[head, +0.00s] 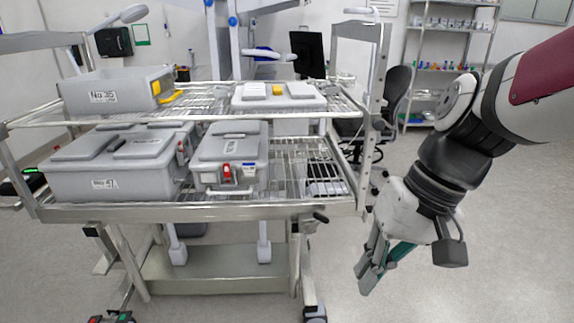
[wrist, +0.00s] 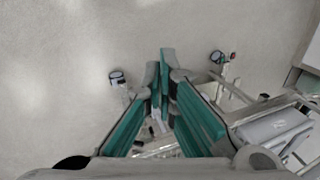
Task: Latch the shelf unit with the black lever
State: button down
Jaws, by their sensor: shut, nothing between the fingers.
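The shelf unit (head: 330,209) is a wheeled metal rack with two wire shelves, left of my gripper in the head view. The black lever (head: 320,217) sticks out under the lower shelf's front rail, near the right end. My gripper (head: 368,278) points down in free space to the right of the lever and lower than it, apart from the rack. Its fingers are shut and empty. In the wrist view my gripper (wrist: 166,62) shows closed fingertips over the floor, with part of the rack at the right. I cannot surely pick out the lever there.
Grey bins (head: 120,174) and a smaller case with a red latch (head: 228,172) stand on the lower shelf. A bin with a yellow handle (head: 117,92) is on the upper shelf. An office chair (head: 397,86) stands behind. Floor right of the rack is clear.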

jog(key=w+a+f+m+g+y+b, duration=0.1)
jog(key=w+a+f+y+b, duration=0.15)
jog(key=w+f, duration=0.35)
jog(key=w+a+f+g+y+b, duration=0.1)
jog(key=w+f+y+b, duration=0.2)
jog(key=w+f+b, duration=0.15)
jog(key=m+t+y+b, duration=0.5)
jog(key=m+t+b, duration=1)
jog(key=t, duration=0.5)
send_near(315, 223)
jog(key=d+f+n+b, duration=0.1)
jog(key=d+f, duration=0.4)
jog(key=d, duration=0.3)
jog(key=shift+s+d+f, duration=0.15)
jog(key=shift+f, duration=0.05)
jog(key=s+a+r+b+x, duration=0.1)
jog(key=b+x, duration=0.3)
jog(key=x, duration=0.8)
jog(key=shift+s+a, duration=0.25)
jog(key=shift+a, duration=0.5)
